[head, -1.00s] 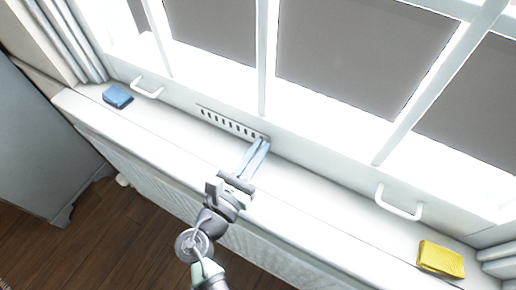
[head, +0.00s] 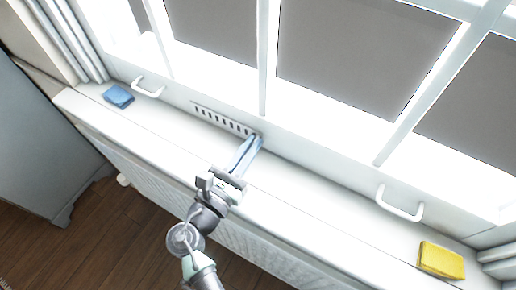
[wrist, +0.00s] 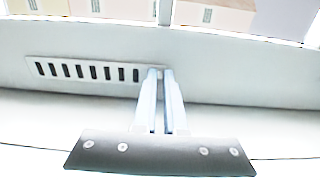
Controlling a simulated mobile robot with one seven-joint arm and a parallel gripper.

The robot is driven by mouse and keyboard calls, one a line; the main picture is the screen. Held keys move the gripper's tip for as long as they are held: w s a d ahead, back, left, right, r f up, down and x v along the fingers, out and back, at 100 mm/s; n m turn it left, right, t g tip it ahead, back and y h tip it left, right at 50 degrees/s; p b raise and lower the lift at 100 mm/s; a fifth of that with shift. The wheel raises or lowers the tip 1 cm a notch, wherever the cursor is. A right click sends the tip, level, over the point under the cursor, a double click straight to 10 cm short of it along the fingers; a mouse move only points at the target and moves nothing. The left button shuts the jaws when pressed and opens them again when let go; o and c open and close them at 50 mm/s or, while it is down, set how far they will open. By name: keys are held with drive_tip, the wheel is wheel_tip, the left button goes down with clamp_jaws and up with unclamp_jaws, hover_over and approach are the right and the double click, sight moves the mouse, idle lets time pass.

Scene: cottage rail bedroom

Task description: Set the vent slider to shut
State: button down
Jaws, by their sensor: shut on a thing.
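The vent (head: 222,118) is a pale strip with a row of dark slots, low on the window frame just above the sill. It also shows in the wrist view (wrist: 88,71), where the slots look dark and open. My gripper (head: 257,139) reaches over the sill to the right end of this strip. In the wrist view its two pale blue fingers (wrist: 161,75) are close together at the strip's right end, shut on the slider's small knob. The fingers mostly hide the knob.
A white window sill (head: 310,195) runs under the window. A blue folded cloth (head: 118,95) lies at its left and a yellow block (head: 441,260) at its right. Two white handles (head: 148,88) (head: 399,205) stick out of the frame. A radiator is below the sill.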

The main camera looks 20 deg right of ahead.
drive_tip(key=shift+w+a, duration=0.45)
drive_tip(key=c, duration=1)
unclamp_jaws()
drive_tip(key=shift+o, duration=0.2)
drive_tip(key=v, duration=1.3)
drive_tip(key=shift+d, duration=0.1)
